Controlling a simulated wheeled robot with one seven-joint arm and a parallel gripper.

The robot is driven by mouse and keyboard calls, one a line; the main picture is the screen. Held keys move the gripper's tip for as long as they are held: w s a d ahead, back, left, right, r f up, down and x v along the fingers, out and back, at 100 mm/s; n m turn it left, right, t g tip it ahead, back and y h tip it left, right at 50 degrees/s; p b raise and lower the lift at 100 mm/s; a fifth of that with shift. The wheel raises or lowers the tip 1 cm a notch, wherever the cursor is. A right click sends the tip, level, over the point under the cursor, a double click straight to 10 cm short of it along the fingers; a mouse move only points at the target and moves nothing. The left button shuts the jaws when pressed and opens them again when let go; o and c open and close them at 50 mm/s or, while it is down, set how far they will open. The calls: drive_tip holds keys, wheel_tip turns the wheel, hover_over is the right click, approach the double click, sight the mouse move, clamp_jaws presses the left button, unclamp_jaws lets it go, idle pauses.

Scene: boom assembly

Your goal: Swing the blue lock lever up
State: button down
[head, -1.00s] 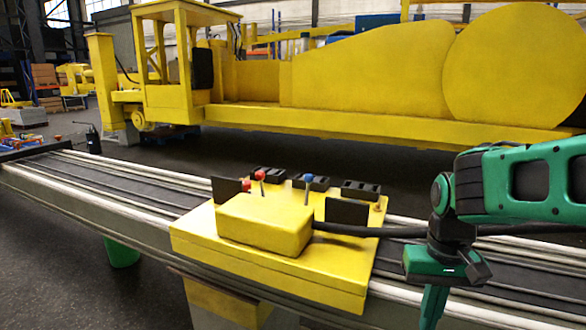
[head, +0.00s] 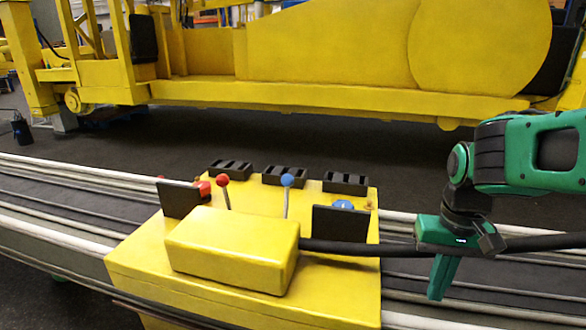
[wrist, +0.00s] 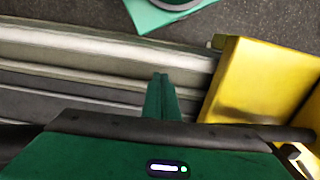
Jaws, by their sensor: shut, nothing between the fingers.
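A lever with a blue ball knob (head: 288,181) stands upright on a thin stalk at the back of the yellow console (head: 340,285). A second blue part (head: 343,204) shows just above a black plate at the right; the plate hides most of it. I cannot tell from the picture which is the lock lever. My gripper (head: 437,296) is to the right of the console, pointing down, shut and empty, apart from both blue parts. The wrist view shows its closed fingers (wrist: 160,80) with the yellow console (wrist: 240,80) to their right.
A red-knobbed lever (head: 223,181) stands left of the blue-knobbed one. Black upright plates (head: 340,226) flank the levers. A yellow box (head: 232,250) is in front. A thick black cable (head: 350,247) runs right, past my gripper; contact is unclear. A large yellow machine (head: 330,50) stands behind.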

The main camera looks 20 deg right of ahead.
drive_tip(key=w+d+r+m+g+h, duration=0.1)
drive_tip(key=w+r, duration=0.6)
drive_tip(key=w, duration=0.3)
drive_tip(key=w+d+r+m, duration=0.1)
drive_tip(key=w+r+m, duration=0.1)
drive_tip(key=w+r, duration=0.75)
drive_tip(key=w+a+r+m, duration=0.1)
drive_tip(key=w+a+r, duration=0.2)
drive_tip(key=w+a, duration=0.55)
drive_tip(key=w+a+r, duration=0.2)
drive_tip(key=w+a, duration=0.6)
drive_tip(key=a, duration=0.1)
hover_over(286, 199)
drive_tip(key=w+d, duration=0.3)
drive_tip(key=w, duration=0.1)
wheel_tip(286, 199, down, 8)
drive_tip(key=shift+s+f+t, duration=0.25)
drive_tip(key=shift+t, duration=0.05)
